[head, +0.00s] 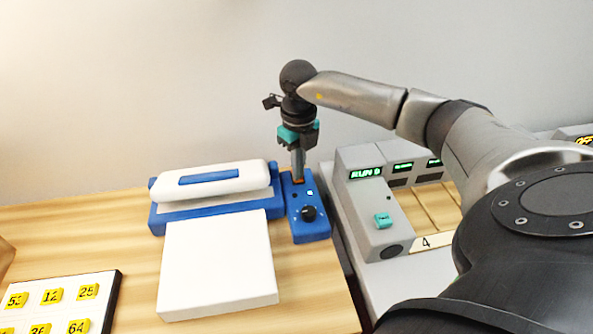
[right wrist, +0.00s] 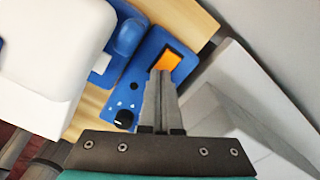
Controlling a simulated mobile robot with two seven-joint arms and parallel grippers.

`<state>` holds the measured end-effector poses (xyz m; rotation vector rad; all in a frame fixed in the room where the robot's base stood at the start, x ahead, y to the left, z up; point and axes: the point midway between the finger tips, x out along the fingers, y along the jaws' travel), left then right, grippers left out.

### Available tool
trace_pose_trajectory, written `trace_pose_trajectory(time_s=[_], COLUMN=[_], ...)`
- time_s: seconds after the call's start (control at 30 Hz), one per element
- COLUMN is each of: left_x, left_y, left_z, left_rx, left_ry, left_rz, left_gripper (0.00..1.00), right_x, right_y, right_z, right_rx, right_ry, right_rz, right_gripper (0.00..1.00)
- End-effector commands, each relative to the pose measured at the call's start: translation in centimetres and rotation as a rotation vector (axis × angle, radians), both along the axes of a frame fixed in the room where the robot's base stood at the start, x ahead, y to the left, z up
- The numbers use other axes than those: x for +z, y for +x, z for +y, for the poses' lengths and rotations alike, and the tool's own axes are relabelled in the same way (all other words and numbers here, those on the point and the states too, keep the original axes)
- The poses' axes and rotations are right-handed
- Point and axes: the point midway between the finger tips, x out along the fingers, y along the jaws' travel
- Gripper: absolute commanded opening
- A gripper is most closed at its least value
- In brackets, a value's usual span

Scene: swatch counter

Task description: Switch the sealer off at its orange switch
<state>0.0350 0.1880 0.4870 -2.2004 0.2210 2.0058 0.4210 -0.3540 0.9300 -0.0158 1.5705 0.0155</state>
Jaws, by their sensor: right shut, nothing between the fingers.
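The sealer (head: 214,187) is a blue and white machine on the wooden counter, with a blue control box (head: 311,228) at its right end. The orange switch (right wrist: 168,63) sits at the far end of that box, and a black knob is nearer the front. My right gripper (head: 298,178) points down over the switch, shut and empty. In the right wrist view its fingertips (right wrist: 162,74) overlap the switch's near edge; whether they touch it I cannot tell. In the head view the fingers mostly hide the switch. My left gripper is not in view.
A white block (head: 218,265) lies in front of the sealer. A grey machine (head: 366,215) with green displays and a teal switch stands close on the right. A board with yellow number tiles (head: 60,305) lies front left. Bare counter shows left of the sealer.

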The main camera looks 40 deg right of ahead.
Motion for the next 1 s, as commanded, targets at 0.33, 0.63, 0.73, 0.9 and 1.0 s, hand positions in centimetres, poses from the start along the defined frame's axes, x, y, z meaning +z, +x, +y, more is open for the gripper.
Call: trace_pose_trajectory(time_s=[0.33, 0.63, 0.73, 0.9, 1.0], left_x=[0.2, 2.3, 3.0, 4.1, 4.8], left_y=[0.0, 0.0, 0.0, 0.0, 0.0], left_z=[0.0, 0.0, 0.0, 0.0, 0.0], left_rx=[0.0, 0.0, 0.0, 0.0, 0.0], left_ry=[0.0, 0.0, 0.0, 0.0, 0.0], left_rz=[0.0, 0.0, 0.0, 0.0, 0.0], left_gripper=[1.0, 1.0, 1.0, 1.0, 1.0], right_x=[0.0, 2.5, 3.3, 4.7, 5.5], right_y=[-0.1, 0.0, 0.0, 0.0, 0.0], right_z=[0.0, 0.0, 0.0, 0.0, 0.0], right_rx=[0.0, 0.0, 0.0, 0.0, 0.0], right_ry=[0.0, 0.0, 0.0, 0.0, 0.0], right_rz=[0.002, 0.0, 0.0, 0.0, 0.0], right_gripper=[0.0, 0.0, 0.0, 0.0, 0.0])
